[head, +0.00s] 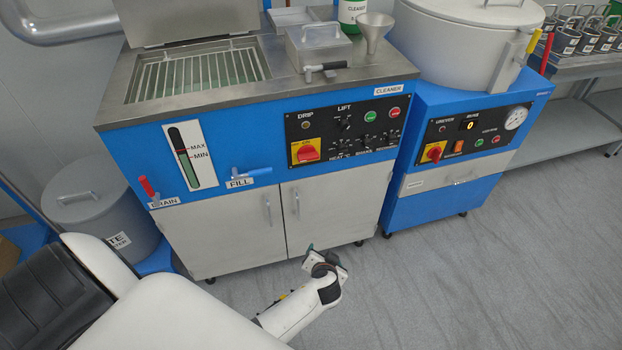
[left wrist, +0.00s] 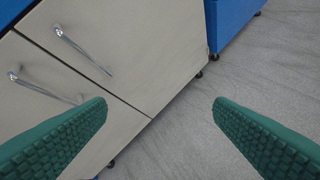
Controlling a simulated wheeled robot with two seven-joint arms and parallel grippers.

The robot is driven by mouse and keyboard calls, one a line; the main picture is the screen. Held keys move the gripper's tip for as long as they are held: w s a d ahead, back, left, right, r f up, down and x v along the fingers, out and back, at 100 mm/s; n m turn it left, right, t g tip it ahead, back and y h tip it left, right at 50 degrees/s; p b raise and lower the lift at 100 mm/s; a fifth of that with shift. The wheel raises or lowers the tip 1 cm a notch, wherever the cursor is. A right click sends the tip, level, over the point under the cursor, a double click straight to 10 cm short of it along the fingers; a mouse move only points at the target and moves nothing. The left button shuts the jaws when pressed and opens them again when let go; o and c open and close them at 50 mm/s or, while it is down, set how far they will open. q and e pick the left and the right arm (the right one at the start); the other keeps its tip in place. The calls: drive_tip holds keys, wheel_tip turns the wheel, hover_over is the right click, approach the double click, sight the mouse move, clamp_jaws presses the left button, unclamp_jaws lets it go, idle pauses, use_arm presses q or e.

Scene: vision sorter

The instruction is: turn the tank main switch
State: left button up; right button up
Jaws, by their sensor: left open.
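The tank main switch is a red rotary knob on a yellow plate (head: 306,153), at the left end of the black panel on the blue and grey cleaner tank (head: 240,140). Its exact turn angle is too small to tell. My left gripper (head: 313,248) is low in front of the tank's cabinet doors, well below the switch and apart from it. In the left wrist view, its two green fingers (left wrist: 160,112) are wide apart with nothing between them. The switch does not show there. My right gripper is in neither view.
A similar red switch (head: 434,152) is on the blue unit to the right. The tank front has a red drain lever (head: 147,187), a blue fill lever (head: 250,173) and grey doors with handles (left wrist: 80,50). Grey floor (head: 480,270) is clear at right.

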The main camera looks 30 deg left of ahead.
use_arm(q)
drive_tip(key=w+a+r+n+t+y+b, duration=0.2)
drive_tip(key=w+r+n+t+y+b, duration=0.15)
drive_tip(key=w+r+b, duration=0.3)
drive_tip(key=n+y+b, duration=0.5)
drive_tip(key=n+y, duration=0.1)
drive_tip(key=n, duration=0.1)
approach(309, 159)
drive_tip(key=shift+m+h, duration=0.25)
drive_tip(key=x, duration=0.9)
drive_tip(key=shift+w+a+r, duration=0.1)
drive_tip(key=shift+a+r, duration=0.15)
drive_tip(key=shift+r, duration=0.05)
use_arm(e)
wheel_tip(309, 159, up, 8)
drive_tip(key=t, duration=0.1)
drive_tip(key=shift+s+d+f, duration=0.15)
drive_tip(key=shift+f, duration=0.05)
use_arm(q)
drive_tip(key=c, duration=1)
